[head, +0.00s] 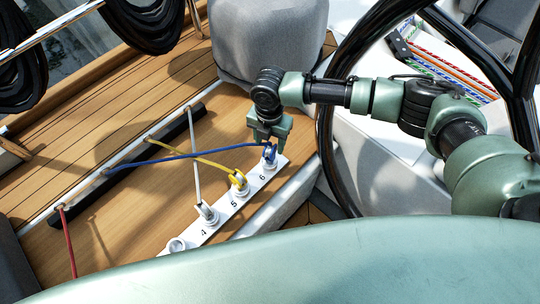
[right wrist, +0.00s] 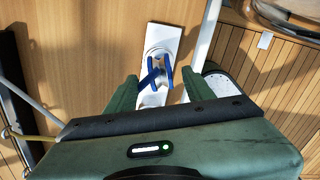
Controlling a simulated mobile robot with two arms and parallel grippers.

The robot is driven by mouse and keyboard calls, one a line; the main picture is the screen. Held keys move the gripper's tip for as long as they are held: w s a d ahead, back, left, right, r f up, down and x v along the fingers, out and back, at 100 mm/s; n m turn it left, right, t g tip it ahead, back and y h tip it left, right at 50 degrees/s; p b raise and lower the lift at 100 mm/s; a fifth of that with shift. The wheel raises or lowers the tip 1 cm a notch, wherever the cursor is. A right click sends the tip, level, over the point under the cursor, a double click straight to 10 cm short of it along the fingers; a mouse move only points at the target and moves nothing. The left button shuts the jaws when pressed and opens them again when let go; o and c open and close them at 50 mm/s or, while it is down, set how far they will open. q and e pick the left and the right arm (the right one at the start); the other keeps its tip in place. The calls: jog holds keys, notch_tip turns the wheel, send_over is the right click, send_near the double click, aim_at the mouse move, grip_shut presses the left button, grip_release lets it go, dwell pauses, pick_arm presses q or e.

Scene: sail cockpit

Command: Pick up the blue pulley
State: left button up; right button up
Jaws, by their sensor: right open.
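The blue pulley (head: 269,153) sits upright at post 6, at the far end of the white numbered strip (head: 217,221), with a blue rope (head: 190,156) running left from it. My right gripper (head: 269,138) is directly above it, pointing down. In the right wrist view the blue pulley (right wrist: 157,72) shows ahead of and between the two open green fingers (right wrist: 160,92). I cannot tell from these views whether the fingers touch it. My left gripper is not in view.
A yellow pulley (head: 239,183) at post 5 and a white-grey pulley (head: 207,212) at post 4 stand close by. Their ropes cross the wooden deck to a black rail (head: 158,152). A large black wheel (head: 335,115) and a grey cushion (head: 266,40) are near my right arm.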

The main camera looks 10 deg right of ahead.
notch_tip(320, 180, down, 6)
jog(key=shift+r+p, duration=0.1)
jog(key=shift+p, duration=0.35)
grip_shut()
